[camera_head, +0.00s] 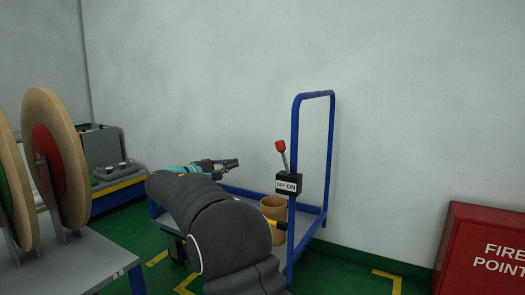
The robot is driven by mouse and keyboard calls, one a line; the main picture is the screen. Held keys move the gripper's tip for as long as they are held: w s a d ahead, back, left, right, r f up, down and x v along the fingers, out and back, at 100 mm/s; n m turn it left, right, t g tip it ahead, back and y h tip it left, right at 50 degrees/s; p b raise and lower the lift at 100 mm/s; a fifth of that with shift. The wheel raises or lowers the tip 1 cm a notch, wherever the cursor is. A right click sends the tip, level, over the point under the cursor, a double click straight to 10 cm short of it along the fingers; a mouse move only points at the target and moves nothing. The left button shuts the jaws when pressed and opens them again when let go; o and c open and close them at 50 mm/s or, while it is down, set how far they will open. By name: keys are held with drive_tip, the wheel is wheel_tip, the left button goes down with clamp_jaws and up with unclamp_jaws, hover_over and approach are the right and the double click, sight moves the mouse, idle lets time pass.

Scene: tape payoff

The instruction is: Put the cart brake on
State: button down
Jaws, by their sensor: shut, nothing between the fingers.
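The blue cart (333,150) stands by the wall, its tall handle at its right end. A black brake box (288,168) marked OFF and ON is on the near handle post. Its lever, with a red knob (280,146), leans left, towards the OFF side. My gripper (235,163) is shut and empty, left of the red knob and apart from it, pointing right. My arm hides much of the cart's deck.
A brown cylinder (272,207) stands on the cart. Large reels (52,155) stand on a bench (75,268) at left, near a grey machine (101,147). A red fire point box (480,250) is at right. Wall space above the cart is clear.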

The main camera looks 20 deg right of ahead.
drive_tip(key=shift+s+d+r+h, duration=0.15)
drive_tip(key=shift+s+r+h, duration=0.15)
drive_tip(key=shift+r+h, duration=0.35)
drive_tip(key=shift+d+r, duration=0.1)
drive_tip(key=shift+r, duration=0.05)
drive_tip(key=s+d+x, duration=0.1)
drive_tip(key=s+x, duration=0.1)
drive_tip(key=x, duration=1)
drive_tip(key=shift+d+r, duration=0.2)
